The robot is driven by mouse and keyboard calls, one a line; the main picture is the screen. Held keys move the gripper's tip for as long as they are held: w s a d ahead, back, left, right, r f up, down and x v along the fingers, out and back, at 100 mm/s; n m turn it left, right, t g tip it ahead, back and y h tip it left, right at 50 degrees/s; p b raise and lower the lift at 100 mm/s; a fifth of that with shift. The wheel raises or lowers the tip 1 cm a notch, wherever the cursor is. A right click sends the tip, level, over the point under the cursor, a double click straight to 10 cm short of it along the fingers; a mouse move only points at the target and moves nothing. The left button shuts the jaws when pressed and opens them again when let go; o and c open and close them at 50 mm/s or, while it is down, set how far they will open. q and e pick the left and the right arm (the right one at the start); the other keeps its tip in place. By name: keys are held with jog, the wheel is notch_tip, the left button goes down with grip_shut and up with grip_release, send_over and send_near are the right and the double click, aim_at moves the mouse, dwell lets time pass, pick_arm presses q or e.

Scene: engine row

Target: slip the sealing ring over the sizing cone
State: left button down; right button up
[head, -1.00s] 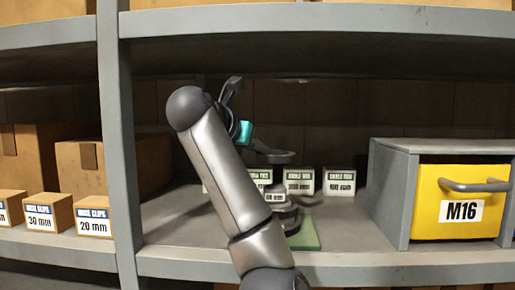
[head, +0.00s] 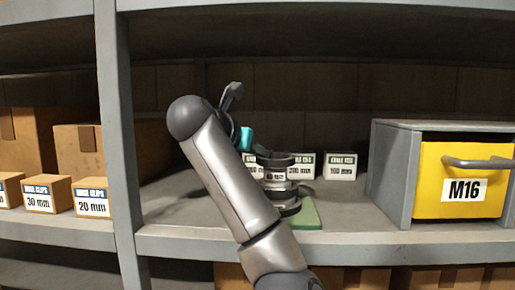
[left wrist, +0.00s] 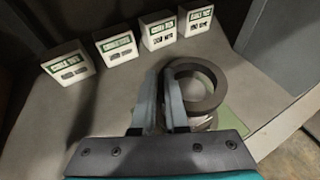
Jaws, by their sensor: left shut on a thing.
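The sealing ring (left wrist: 216,96) is a dark, thick ring at the fingertips of my left gripper (left wrist: 165,105), which is shut on it. In the head view the ring (head: 284,160) is level, right at the top of the sizing cone. In the wrist view the ring and fingers hide most of the cone. I cannot tell whether the ring is around its top or just above. My right gripper is not in view.
Several white labelled boxes (head: 340,166) stand behind the cone. A shelf post (head: 116,130) and brown boxes (head: 92,197) are to the left. An upper shelf (head: 330,22) runs overhead.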

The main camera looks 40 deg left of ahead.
pick_arm(q)
jog(key=shift+f, duration=0.15)
jog(key=c, duration=0.9)
grip_release()
jog(key=shift+o, duration=0.2)
jog(key=shift+s, duration=0.3)
jog(key=v, duration=1.4)
jog(key=shift+s+r+b, duration=0.3)
jog(key=shift+b, duration=0.05)
jog(key=shift+d, duration=0.15)
